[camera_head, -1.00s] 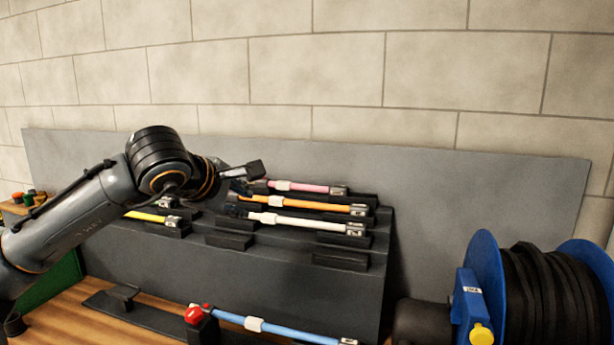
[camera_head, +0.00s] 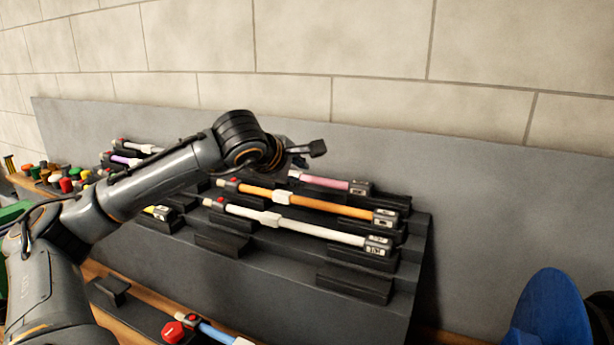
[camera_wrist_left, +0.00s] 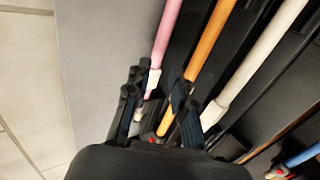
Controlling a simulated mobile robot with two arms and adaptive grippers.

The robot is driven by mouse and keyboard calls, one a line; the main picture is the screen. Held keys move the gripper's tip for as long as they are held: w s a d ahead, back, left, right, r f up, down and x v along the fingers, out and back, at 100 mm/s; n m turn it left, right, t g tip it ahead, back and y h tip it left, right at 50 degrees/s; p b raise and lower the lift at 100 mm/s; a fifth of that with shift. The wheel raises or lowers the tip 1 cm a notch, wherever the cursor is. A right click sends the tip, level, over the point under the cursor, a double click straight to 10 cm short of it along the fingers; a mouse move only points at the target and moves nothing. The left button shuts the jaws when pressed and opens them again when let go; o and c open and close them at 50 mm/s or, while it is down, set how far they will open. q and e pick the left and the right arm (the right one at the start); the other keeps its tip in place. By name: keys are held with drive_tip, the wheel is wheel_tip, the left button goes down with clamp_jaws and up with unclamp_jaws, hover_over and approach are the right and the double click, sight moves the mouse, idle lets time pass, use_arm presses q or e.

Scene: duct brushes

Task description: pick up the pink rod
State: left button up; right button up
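The pink rod (camera_head: 325,182) lies in the top row of the dark stepped rack, its right end in a grey labelled block. Its left part is hidden behind my left wrist in the head view. In the left wrist view the pink rod (camera_wrist_left: 166,35) runs down to a white collar between the fingers of my left gripper (camera_wrist_left: 158,86). The fingers are open, one side on each side of the rod, with a gap visible on the right. Whether they touch it I cannot tell. My right gripper is in neither view.
An orange rod (camera_head: 320,204) and a white rod (camera_head: 300,228) lie close in front of the pink one. A grey panel (camera_head: 480,200) stands behind the rack. A blue rod (camera_head: 215,333) lies low in front, and a blue reel (camera_head: 550,312) stands at right.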

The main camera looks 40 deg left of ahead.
sight(311, 180)
use_arm(q)
drive_tip(key=shift+x, duration=1.15)
drive_tip(key=shift+w+a+f+p, duration=0.15)
drive_tip(key=shift+w+p, duration=0.4)
drive_tip(key=p+x, duration=0.1)
drive_tip(key=x, duration=0.3)
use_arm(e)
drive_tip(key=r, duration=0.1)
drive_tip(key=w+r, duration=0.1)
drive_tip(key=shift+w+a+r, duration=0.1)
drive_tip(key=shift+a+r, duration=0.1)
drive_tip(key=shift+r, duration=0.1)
use_arm(q)
clamp_jaws()
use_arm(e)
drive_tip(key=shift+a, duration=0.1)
